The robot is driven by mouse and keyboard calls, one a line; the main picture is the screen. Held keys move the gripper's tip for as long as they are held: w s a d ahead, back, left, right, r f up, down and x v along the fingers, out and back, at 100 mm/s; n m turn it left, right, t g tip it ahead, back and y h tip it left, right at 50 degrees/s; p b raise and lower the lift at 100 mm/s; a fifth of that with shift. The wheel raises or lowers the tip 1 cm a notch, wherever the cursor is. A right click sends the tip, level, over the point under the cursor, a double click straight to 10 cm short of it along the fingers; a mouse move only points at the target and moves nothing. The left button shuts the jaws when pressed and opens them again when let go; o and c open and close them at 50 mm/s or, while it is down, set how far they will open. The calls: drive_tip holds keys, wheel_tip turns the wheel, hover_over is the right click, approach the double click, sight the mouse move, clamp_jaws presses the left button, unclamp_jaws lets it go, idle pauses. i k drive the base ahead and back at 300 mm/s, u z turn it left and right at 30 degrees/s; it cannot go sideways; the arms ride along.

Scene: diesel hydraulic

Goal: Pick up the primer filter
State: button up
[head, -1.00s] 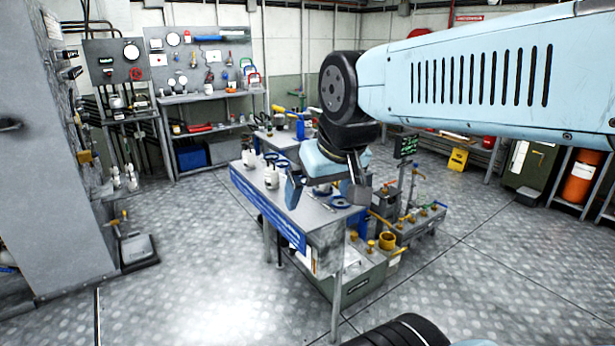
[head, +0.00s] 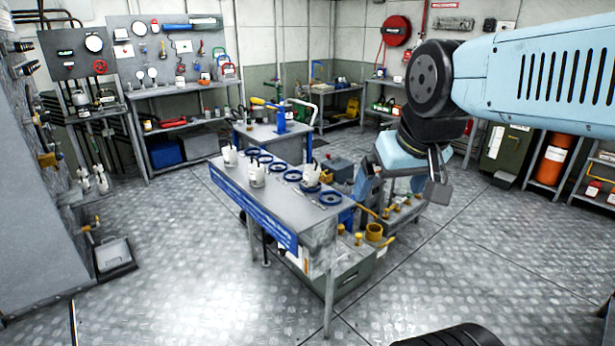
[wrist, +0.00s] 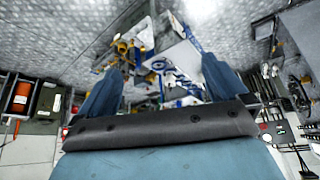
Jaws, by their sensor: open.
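Several white canisters with dark tops stand on the grey bench. One white canister (head: 230,156) is at its left end, another (head: 257,178) is nearer the middle, and a third (head: 311,176) is toward the right. I cannot tell which, if any, is the primer filter. My gripper (head: 402,188) is open, in the air to the right of the bench in the head view. In the wrist view my gripper (wrist: 160,88) has its fingers wide apart with nothing between them; the bench shows small and upside down beyond.
The bench (head: 226,172) has a blue front edge and several blue rings, one blue ring (head: 330,198) at its right end. A yellow cup-shaped fitting (head: 374,232) and brass fittings stand low beside it. The metal floor (head: 180,270) is open in front and left.

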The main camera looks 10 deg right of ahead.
sight(311, 173)
drive_tip(key=u, duration=0.05)
drive_tip(key=k, duration=0.6)
drive_tip(key=u, duration=0.15)
drive_tip(key=i, duration=1)
drive_tip(key=u, duration=0.45)
drive_tip(key=i, duration=0.6)
drive_tip(key=u, duration=0.15)
